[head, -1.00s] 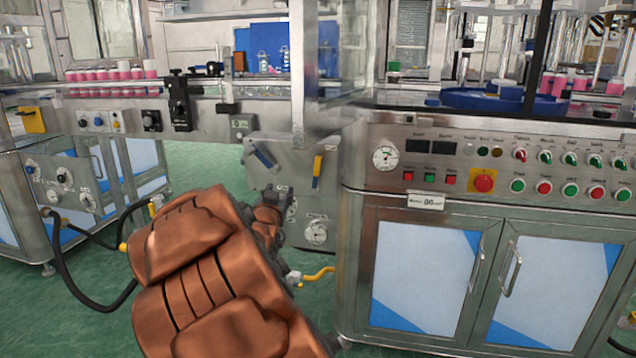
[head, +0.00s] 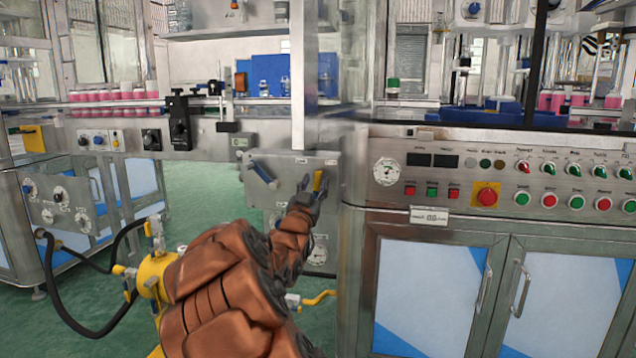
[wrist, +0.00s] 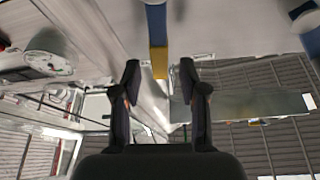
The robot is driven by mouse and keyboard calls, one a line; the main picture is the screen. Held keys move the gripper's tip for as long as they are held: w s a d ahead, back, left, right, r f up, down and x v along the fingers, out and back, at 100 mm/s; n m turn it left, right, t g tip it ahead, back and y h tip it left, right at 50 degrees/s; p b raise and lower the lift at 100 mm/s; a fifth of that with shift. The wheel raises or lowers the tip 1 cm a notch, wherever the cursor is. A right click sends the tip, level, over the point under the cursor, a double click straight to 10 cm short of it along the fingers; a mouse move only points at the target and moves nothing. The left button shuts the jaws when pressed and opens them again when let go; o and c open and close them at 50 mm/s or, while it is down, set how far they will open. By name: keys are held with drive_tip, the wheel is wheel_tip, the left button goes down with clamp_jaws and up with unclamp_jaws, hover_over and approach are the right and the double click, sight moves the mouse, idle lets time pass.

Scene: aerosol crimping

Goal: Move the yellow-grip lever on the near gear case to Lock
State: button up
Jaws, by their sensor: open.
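The near gear case (head: 290,165) is a grey metal box left of the control cabinet. Its yellow-grip lever (head: 319,180) stands near-upright on the right of its face, partly hidden by my gripper (head: 310,192). In the wrist view the yellow grip (wrist: 159,63) lies on the centre line, just past the space between the fingertips of my gripper (wrist: 160,80), with the lever's blue part (wrist: 156,25) beyond it. The fingers are spread on either side, with no clear contact. The Lock marking is too small to read.
A second lever, blue (head: 262,172), sits tilted on the same case to the left. A round gauge (head: 386,172) and several buttons are on the cabinet (head: 425,260) at right. A yellow pipe (head: 320,298) and black hoses (head: 75,308) run low down.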

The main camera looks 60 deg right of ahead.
drive_tip(key=shift+b+x, duration=0.35)
drive_tip(key=shift+x, duration=1.1)
clamp_jaws()
